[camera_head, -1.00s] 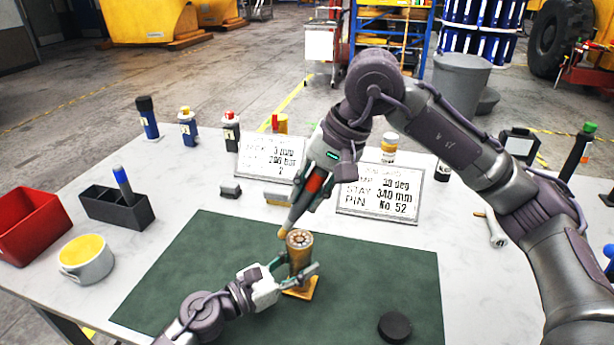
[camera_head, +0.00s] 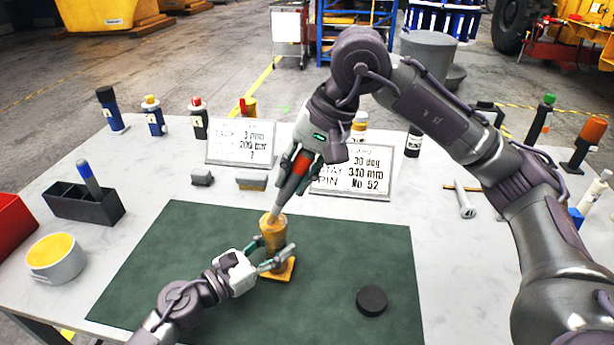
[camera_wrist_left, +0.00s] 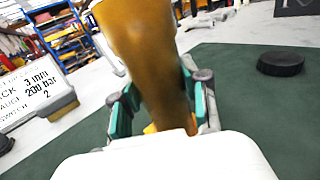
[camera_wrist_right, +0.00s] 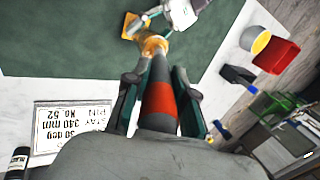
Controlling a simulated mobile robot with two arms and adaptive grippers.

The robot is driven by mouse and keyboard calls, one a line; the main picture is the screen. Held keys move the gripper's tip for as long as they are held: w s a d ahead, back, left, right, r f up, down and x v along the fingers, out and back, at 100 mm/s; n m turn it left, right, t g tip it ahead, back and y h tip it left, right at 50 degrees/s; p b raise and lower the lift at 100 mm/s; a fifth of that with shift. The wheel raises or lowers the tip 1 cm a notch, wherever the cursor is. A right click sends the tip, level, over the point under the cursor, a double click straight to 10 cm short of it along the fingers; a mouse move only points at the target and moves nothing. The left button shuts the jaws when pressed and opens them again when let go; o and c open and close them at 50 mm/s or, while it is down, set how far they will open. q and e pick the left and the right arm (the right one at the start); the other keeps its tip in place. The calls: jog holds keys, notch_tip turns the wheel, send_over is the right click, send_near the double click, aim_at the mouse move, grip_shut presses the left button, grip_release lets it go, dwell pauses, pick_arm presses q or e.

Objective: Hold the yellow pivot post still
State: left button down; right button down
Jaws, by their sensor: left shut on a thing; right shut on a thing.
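The yellow pivot post (camera_head: 272,236) stands upright on its square yellow base (camera_head: 281,269) on the green mat (camera_head: 180,260). My left gripper (camera_head: 270,258) is shut around the post low down. In the left wrist view the post (camera_wrist_left: 150,70) rises between the green-padded fingers (camera_wrist_left: 163,112). My right gripper (camera_head: 292,172) is shut on a dark tool with a red band (camera_head: 298,168), tilted down to the post. In the right wrist view the tool (camera_wrist_right: 159,98) points at the post's top (camera_wrist_right: 152,45); I cannot tell how far its tip goes in.
A black disc (camera_head: 372,300) lies on the mat at right. Two sign boards (camera_head: 240,143) stand behind the mat. A grey holder (camera_head: 80,205), a mug (camera_head: 55,260) and a red bin (camera_head: 12,225) sit at left. The mat's left part is clear.

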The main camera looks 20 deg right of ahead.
pick_arm(q)
jog(key=shift+f, duration=0.25)
pick_arm(e)
jog(key=shift+w+a, duration=0.45)
jog(key=shift+a, duration=0.2)
jog(key=shift+w+a, duration=0.4)
jog(key=shift+a, duration=0.2)
jog(key=shift+s+d, duration=0.3)
jog(key=shift+d, duration=0.55)
jog(key=shift+s+d, duration=0.3)
jog(key=shift+d, duration=0.55)
jog(key=shift+a, duration=0.1)
jog(key=shift+w+a, duration=0.45)
jog(key=shift+a, duration=0.2)
jog(key=shift+w+a, duration=0.4)
jog(key=shift+a, duration=0.2)
jog(key=shift+w+r, duration=0.1)
jog(key=shift+r, duration=0.05)
pick_arm(q)
jog(key=shift+r, duration=0.1)
pick_arm(e)
notch_tip(320, 180, up, 8)
